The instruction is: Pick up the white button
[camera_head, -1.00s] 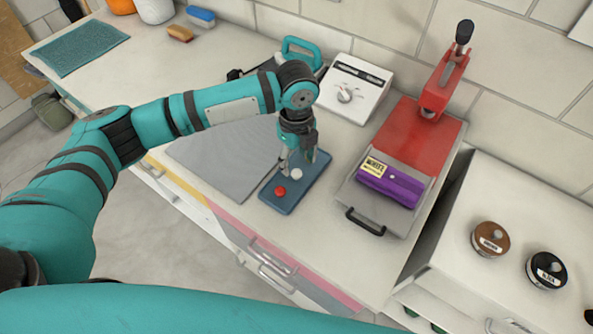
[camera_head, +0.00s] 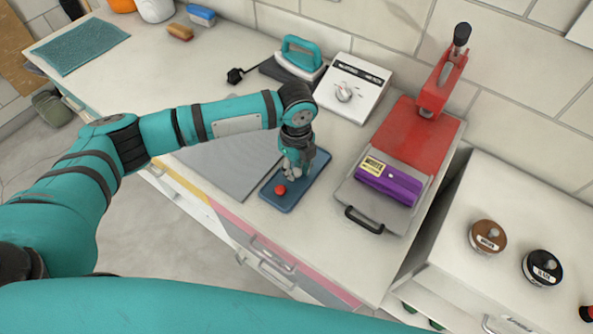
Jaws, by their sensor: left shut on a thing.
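The small blue tray (camera_head: 305,186) lies on the counter, with a round red button (camera_head: 280,190) near its front end. My left gripper (camera_head: 293,172) points down over the tray, just behind the red button. Its fingers are shut on the white button, at the spot where that button showed earlier. The fingers hide the white button now, and I cannot tell whether it is clear of the tray. My right gripper is out of view.
A grey mat (camera_head: 230,160) lies left of the tray. A red heat press (camera_head: 408,143) with a purple device (camera_head: 389,183) on it stands to the right. A white control box (camera_head: 353,88) and a teal-handled iron (camera_head: 300,58) stand behind. Jars (camera_head: 488,237) sit far right.

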